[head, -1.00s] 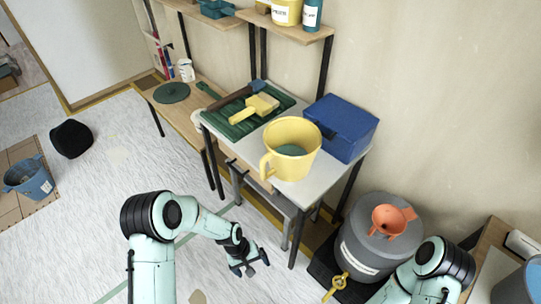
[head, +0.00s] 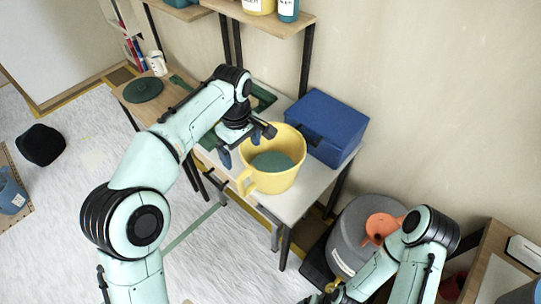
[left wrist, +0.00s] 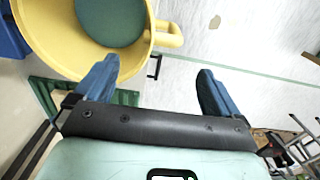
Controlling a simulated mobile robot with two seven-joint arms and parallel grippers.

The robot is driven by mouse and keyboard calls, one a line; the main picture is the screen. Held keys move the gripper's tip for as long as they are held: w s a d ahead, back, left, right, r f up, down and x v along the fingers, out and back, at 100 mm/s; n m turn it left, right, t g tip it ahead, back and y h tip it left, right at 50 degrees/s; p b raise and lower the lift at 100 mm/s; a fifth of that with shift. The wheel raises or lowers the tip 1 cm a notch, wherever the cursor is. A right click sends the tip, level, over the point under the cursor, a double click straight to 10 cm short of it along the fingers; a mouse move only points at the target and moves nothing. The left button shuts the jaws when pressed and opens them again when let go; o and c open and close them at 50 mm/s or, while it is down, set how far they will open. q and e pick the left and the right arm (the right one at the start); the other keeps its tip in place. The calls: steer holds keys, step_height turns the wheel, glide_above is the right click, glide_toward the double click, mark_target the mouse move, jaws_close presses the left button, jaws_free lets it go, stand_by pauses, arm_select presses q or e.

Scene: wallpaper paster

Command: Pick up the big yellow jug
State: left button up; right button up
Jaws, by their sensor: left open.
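The big yellow jug (head: 285,177) stands upright on the small light-topped table, with dark green contents inside and its handle (head: 244,183) toward the front left. My left gripper (head: 247,143) is open and empty at the jug's left rim, above the table. In the left wrist view the jug (left wrist: 52,38) fills the upper left, its handle (left wrist: 170,36) lying beyond the gap between the open fingers (left wrist: 158,83). One finger appears close to the jug's rim; contact cannot be told. My right arm is at the lower right; its gripper (head: 318,297) is mostly cut off at the bottom edge.
A blue box (head: 328,122) stands just behind the jug on the table (head: 312,182). A green tray (head: 262,99) lies partly behind my left arm. A grey drum (head: 352,228) with an orange funnel (head: 381,226) is at right. Open floor (head: 225,265) lies in front.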

mark_target(245, 173)
arm_select(q)
steer(key=f, duration=0.4)
steer(key=s+f+b, duration=0.1)
steer(key=f, duration=0.1)
steer(key=shift+f, duration=0.25)
steer(key=shift+w+f, duration=0.15)
steer(key=shift+f, duration=0.45)
steer(key=f, duration=0.2)
steer(key=f+b, duration=0.1)
steer(key=f, duration=0.2)
steer(key=shift+s+d+f, duration=0.1)
steer(key=shift+s, duration=0.1)
steer(key=c, duration=1.4)
jaws_close()
arm_select(e)
steer(key=shift+s+f, duration=0.35)
steer(key=shift+f, duration=0.25)
steer(key=shift+s+f, duration=0.35)
steer(key=shift+f, duration=0.25)
arm_select(q)
steer(key=shift+r, duration=0.2)
